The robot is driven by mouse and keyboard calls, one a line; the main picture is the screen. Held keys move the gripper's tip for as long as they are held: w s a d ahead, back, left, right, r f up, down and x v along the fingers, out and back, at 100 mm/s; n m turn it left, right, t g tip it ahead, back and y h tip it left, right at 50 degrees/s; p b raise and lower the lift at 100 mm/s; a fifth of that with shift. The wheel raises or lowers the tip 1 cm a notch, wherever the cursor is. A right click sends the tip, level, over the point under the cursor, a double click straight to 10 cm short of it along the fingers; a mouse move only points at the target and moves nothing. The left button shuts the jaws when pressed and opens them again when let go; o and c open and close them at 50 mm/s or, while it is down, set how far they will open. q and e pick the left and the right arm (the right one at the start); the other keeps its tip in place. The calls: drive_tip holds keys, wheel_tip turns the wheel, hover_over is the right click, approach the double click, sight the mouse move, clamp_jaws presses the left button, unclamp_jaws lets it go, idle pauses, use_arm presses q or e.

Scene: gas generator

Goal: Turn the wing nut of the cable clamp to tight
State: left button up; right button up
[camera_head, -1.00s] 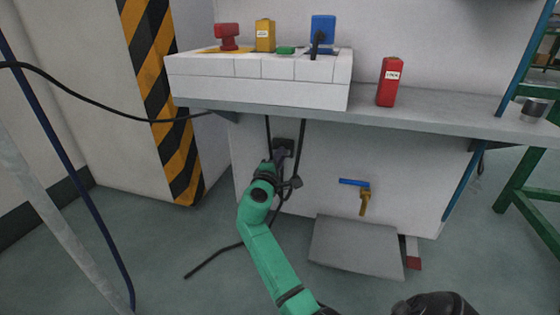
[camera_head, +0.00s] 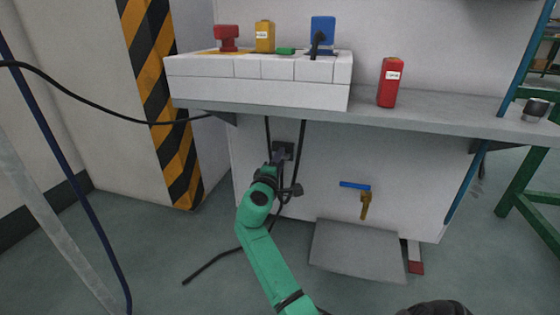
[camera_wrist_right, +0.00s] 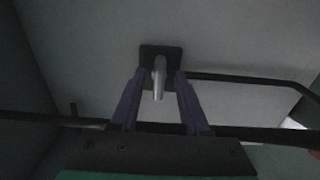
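The cable clamp shows as a dark square plate (camera_head: 283,146) low on the white cabinet front, under the shelf. In the right wrist view the plate (camera_wrist_right: 174,55) has a pale grey part, apparently the wing nut (camera_wrist_right: 159,78), sticking out towards me. My right gripper (camera_head: 281,157), on the green arm, is at the clamp. In the right wrist view its two purple fingers (camera_wrist_right: 160,76) are apart, one on each side of the grey part, with visible gaps. The nut is too small to make out in the head view. My left gripper is out of view.
Black cables (camera_head: 300,160) hang beside the clamp, close to my wrist. A blue-handled valve (camera_head: 355,185) is to the right, above a grey plate (camera_head: 357,248). The shelf edge (camera_head: 400,118) overhangs, carrying a red canister (camera_head: 388,83) and a white block panel (camera_head: 255,92).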

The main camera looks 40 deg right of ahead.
drive_tip(key=p+v, duration=0.5)
drive_tip(key=v, duration=0.9)
drive_tip(key=shift+a, duration=0.25)
drive_tip(key=shift+s, duration=0.2)
